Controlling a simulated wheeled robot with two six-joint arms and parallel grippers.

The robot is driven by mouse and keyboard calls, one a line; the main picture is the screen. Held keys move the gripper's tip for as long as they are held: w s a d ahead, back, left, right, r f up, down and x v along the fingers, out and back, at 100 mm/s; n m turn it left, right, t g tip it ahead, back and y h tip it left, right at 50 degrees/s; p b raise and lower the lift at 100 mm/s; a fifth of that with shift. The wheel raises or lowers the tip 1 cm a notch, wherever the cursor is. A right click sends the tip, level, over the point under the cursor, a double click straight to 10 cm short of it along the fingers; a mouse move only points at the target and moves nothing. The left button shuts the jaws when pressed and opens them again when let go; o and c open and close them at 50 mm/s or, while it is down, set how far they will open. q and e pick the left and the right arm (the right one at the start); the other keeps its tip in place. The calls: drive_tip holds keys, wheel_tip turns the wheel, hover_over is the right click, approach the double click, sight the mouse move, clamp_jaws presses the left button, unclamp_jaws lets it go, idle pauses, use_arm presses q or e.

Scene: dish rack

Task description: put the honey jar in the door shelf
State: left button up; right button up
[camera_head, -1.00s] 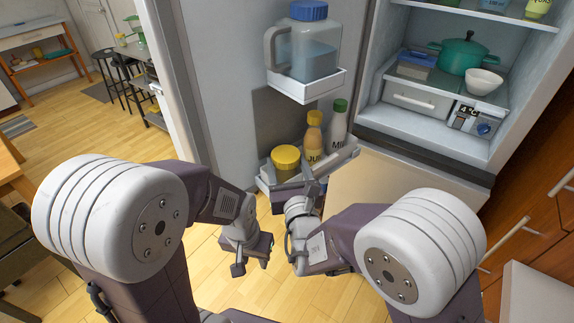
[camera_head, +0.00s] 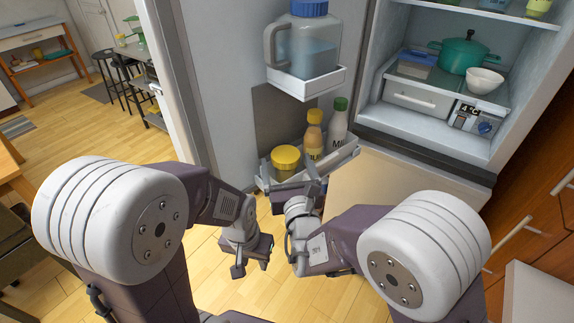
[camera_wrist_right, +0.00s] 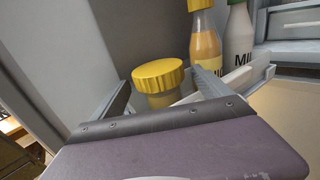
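The honey jar (camera_head: 285,163), squat with a yellow lid, stands upright in the lower door shelf (camera_head: 345,158) at its left end. My right gripper (camera_head: 292,181) is at the front of that shelf, just before the jar. In the right wrist view, the jar (camera_wrist_right: 160,82) shows between its two spread fingers, with a visible gap to the right finger; contact on the left side cannot be told. The jar's lower part is hidden by the gripper. My left gripper (camera_head: 251,268) hangs open and empty over the floor, left of the right gripper.
A juice bottle (camera_head: 313,135) and a milk bottle (camera_head: 338,122) stand right of the jar in the same shelf. A water pitcher (camera_head: 308,48) sits in the door shelf above. The open fridge (camera_head: 430,125) holds a green pot (camera_head: 465,56) and a white bowl (camera_head: 485,79).

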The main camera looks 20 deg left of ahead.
drive_tip(key=shift+f, duration=0.1)
drive_tip(key=shift+s+d, duration=0.1)
drive_tip(key=shift+s, duration=0.2)
drive_tip(key=b+v, duration=0.6)
drive_tip(key=v, duration=0.2)
drive_tip(key=shift+s, duration=0.25)
drive_tip(key=shift+d, duration=0.1)
clamp_jaws()
idle(1.1)
